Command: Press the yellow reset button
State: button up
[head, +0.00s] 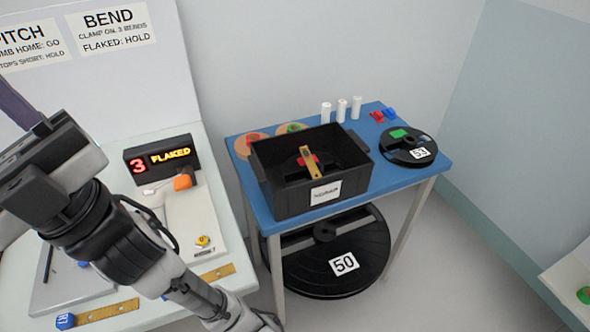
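The yellow reset button (202,241) is a small round knob on the pale panel of the left bench, below the display box. My arm comes up from the bottom edge and crosses the bench to the left of the button. My gripper (22,112) is at the left edge of the view, well apart from the button, up and to its left. Its fingers are partly out of view, so whether it is open or shut does not show.
The display (163,157) reads "3 FLAKED". An orange knob (182,182) stands below it. A brass strip (216,272) lies near the bench's front. A blue table (399,177) to the right holds a black crate (291,199), reels and white cylinders. A gap separates bench and table.

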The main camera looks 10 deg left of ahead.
aim_at(202, 241)
jog(key=u, duration=1.1)
